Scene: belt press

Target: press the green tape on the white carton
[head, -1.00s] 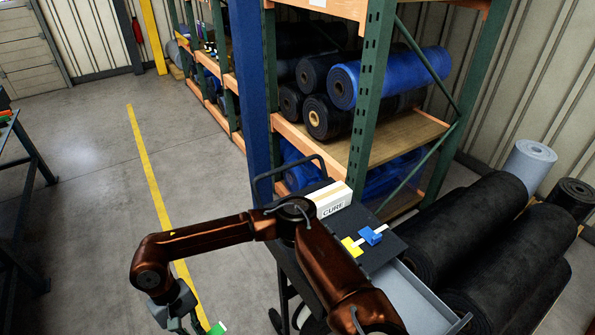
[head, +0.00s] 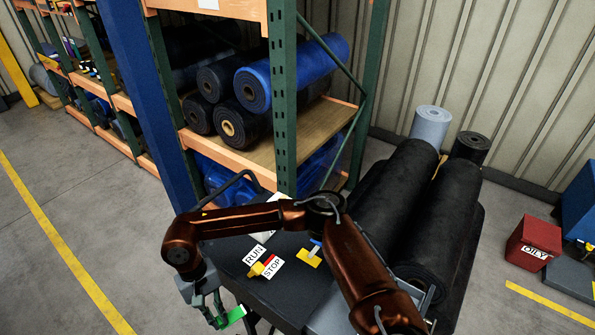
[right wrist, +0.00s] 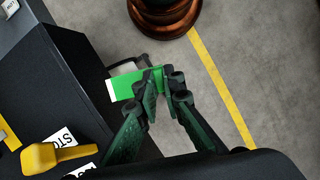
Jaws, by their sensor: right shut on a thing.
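My right gripper (head: 222,318) is low in the head view, shut on the green tape (head: 235,316). In the right wrist view its fingers (right wrist: 165,84) pinch the right end of the tape (right wrist: 127,84), a flat green strip with a white left end. The strip is held clear of the dark box beside it. The white carton is mostly hidden behind my right arm in the head view; a pale patch (head: 279,198) above the arm may be part of it. My left gripper is not in view.
A dark top carries RUN (head: 255,254) and STOP (head: 272,268) labels, a yellow lever (right wrist: 50,157) and a yellow tag (head: 308,258). Rubber rolls (head: 395,215) lie to the right. A rack (head: 285,100) stands behind. A red OILY bin (head: 533,243) is far right.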

